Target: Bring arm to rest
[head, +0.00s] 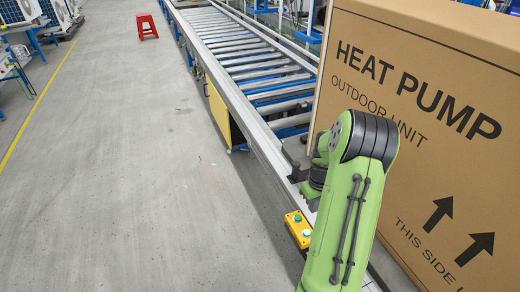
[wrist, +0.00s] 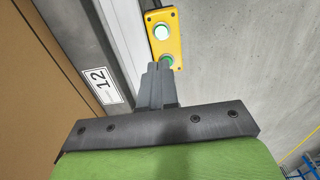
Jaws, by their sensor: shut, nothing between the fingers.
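My green arm reaches up at the right of the head view, in front of the large cardboard box (head: 440,110). In the wrist view my gripper (wrist: 158,68) is shut with nothing between its grey fingers. Its tips overlap the lower edge of a yellow button box (wrist: 178,47) in the picture; I cannot tell whether they touch it. The yellow box has a white-looking button and a green one. It also shows in the head view (head: 294,219), below the dark gripper end.
The box reads HEAT PUMP and stands beside my arm on the roller conveyor (head: 250,70). A label marked 12 (wrist: 95,85) is on the conveyor side. A red stool (head: 146,26) stands far off.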

